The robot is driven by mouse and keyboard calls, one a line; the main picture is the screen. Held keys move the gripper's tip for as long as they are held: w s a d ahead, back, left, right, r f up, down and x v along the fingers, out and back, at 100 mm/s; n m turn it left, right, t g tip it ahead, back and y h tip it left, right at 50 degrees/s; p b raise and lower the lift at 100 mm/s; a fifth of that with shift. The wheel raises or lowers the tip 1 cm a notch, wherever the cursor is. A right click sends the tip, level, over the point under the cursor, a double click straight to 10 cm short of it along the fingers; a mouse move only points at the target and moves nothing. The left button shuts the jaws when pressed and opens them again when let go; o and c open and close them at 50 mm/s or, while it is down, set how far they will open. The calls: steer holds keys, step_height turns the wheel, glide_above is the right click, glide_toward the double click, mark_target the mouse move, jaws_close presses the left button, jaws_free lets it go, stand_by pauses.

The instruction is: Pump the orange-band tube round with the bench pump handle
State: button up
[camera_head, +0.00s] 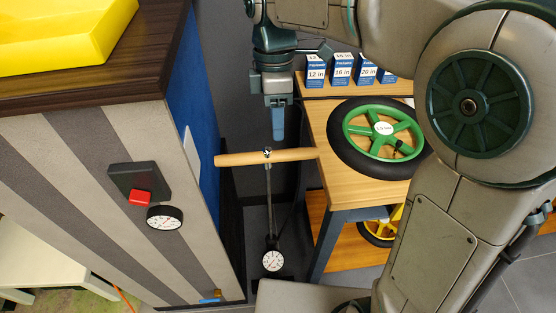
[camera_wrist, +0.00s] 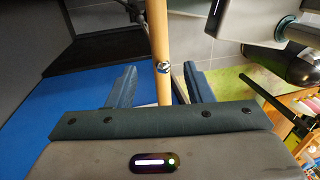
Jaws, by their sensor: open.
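The floor pump has a wooden T-handle (camera_head: 240,159), raised on a thin metal rod (camera_head: 268,200). Its round white gauge (camera_head: 273,260) is low near the floor. My gripper (camera_head: 277,128) points down just above and behind the handle's middle in the head view. In the wrist view the handle (camera_wrist: 161,40) runs between the two spread blue fingers of my gripper (camera_wrist: 160,86); whether they touch it cannot be told. A green wheel with a black tyre (camera_head: 350,153) lies on the wooden bench (camera_head: 345,185). I cannot make out an orange band on it.
A striped cabinet (camera_head: 90,200) on the left carries a red button (camera_head: 140,198) and a black-rimmed gauge (camera_head: 165,218). A yellow tray (camera_head: 60,35) sits on its top. Blue boxes (camera_head: 341,72) stand at the bench's back. A yellow wheel (camera_head: 378,232) is on the lower shelf.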

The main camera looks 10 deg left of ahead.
mark_target(267, 163)
steer(key=f, duration=0.3)
steer(key=s+f, duration=0.1)
steer(key=f, duration=0.3)
steer(key=s+f, duration=0.1)
steer(key=f, duration=0.3)
steer(key=shift+d+f, duration=0.1)
steer(key=shift+d, duration=0.2)
jaws_close()
